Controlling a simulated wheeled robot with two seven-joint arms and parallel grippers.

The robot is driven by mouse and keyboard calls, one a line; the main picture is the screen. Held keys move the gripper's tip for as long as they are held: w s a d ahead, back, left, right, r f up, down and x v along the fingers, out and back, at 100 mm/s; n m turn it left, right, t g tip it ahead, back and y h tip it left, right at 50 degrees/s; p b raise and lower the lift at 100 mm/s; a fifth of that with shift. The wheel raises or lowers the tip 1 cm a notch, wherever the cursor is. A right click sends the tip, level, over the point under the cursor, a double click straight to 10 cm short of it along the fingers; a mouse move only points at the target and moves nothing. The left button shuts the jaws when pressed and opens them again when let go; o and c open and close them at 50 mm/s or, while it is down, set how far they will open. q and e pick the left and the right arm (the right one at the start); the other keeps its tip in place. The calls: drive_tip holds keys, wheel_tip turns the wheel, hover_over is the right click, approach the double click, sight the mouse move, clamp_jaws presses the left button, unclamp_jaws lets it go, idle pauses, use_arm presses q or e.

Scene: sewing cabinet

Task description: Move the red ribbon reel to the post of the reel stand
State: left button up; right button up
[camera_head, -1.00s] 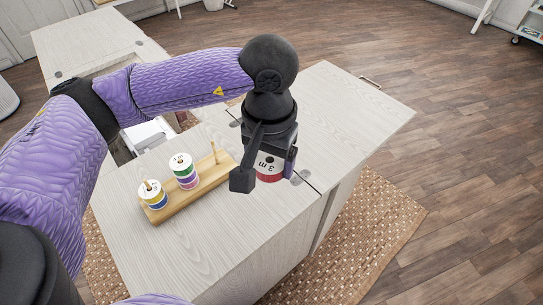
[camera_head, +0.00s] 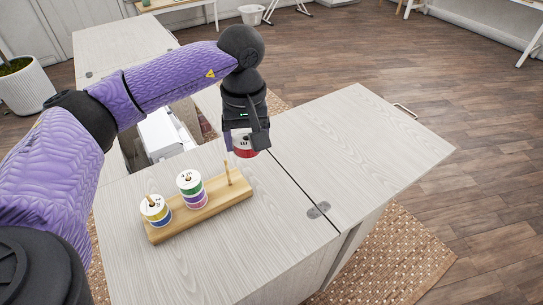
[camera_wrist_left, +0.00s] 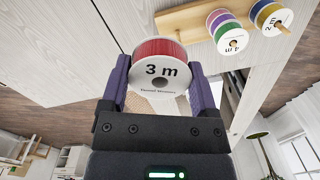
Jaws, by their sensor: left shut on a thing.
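The red ribbon reel (camera_head: 244,152) has white faces, and its label reads "3 m" in the left wrist view (camera_wrist_left: 160,47). My left gripper (camera_head: 246,141) is shut on the reel, one finger on each side of it. It holds the reel just behind and right of the bare post (camera_head: 228,172) of the reel stand; the reel is not on the post. The wooden reel stand (camera_head: 218,199) lies on the cabinet top, and its other two posts carry reels. My right gripper is not in view.
Green-and-purple reels (camera_head: 191,188) fill the middle post, yellow-and-blue reels (camera_head: 156,211) the left one. The pale cabinet top (camera_head: 265,225) is clear right of the stand. A hinge (camera_head: 318,210) sits at the panel seam. An opening with a white machine (camera_head: 160,135) lies behind.

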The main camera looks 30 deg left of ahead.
use_arm(q)
drive_tip(key=a+n, duration=0.1)
drive_tip(key=a, duration=0.1)
drive_tip(key=w+a+f+n+b, duration=0.1)
drive_tip(key=a+n, duration=0.1)
drive_tip(key=a, duration=0.1)
drive_tip(key=a+f+n+b, duration=0.1)
drive_tip(key=a, duration=0.2)
drive_tip(key=shift+w, duration=0.35)
wheel_tip(320, 180, down, 5)
drive_tip(key=b, duration=0.5)
drive_tip(key=shift+f, duration=0.1)
drive_tip(key=shift+r, duration=0.3)
drive_tip(key=shift+f, duration=0.7)
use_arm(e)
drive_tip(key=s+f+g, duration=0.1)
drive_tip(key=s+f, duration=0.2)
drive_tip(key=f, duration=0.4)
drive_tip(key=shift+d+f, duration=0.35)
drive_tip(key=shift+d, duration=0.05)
use_arm(q)
drive_tip(key=shift+f, duration=0.25)
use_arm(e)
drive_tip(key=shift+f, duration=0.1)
